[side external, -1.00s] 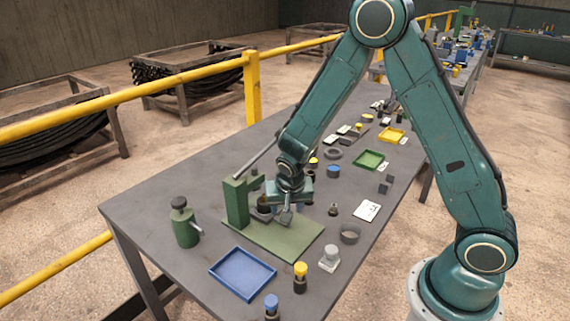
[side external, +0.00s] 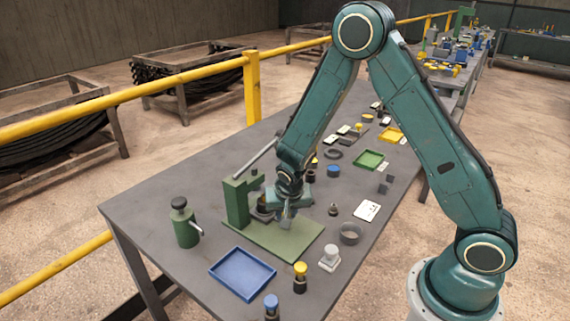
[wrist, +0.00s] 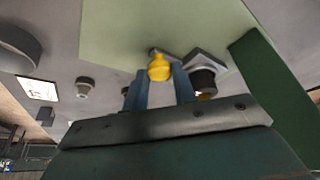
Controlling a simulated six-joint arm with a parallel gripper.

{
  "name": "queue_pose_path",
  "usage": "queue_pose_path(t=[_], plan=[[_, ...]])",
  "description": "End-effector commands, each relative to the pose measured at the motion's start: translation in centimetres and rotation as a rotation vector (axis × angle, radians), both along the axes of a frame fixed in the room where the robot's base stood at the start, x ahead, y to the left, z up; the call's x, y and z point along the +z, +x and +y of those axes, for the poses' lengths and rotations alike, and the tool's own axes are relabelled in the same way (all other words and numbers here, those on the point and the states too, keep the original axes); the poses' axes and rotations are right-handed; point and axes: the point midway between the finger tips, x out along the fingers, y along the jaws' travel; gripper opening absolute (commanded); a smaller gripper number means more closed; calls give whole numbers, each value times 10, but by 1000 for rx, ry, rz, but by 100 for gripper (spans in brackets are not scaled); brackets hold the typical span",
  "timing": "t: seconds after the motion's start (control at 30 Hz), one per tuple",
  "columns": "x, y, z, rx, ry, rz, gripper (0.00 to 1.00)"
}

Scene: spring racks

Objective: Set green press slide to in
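The green press (side external: 236,202) stands upright on a flat green base plate (side external: 270,240), near the front left of the table. The base plate also fills the top of the wrist view (wrist: 150,30). A yellow knob (wrist: 159,67) shows between my fingertips, with a small grey part behind it. I cannot tell whether the fingers touch it. Beside it, a grey block with a dark cylinder (wrist: 203,78) sits on the plate. My gripper (side external: 287,222) points down low over the plate, right of the post. Its fingers (wrist: 160,75) are apart. The gripper partly hides the slide in the side view.
A blue tray (side external: 215,267) lies in front of the press. A green bottle-like pump (side external: 186,228) stands to its left. Yellow-topped (side external: 300,284) and grey (side external: 329,262) pieces stand to the front right. A grey ring cup (side external: 350,237) and white card (side external: 367,210) lie to the right.

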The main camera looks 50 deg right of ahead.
Motion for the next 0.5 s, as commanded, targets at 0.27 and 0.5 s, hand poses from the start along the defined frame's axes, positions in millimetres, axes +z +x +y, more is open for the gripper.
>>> queue_pose_path(t=[0.27, 0.5], plan=[[0, 8, 0, -1, 0, 0, 0], [0, 31, 0, 0, 1, -2, 0]])
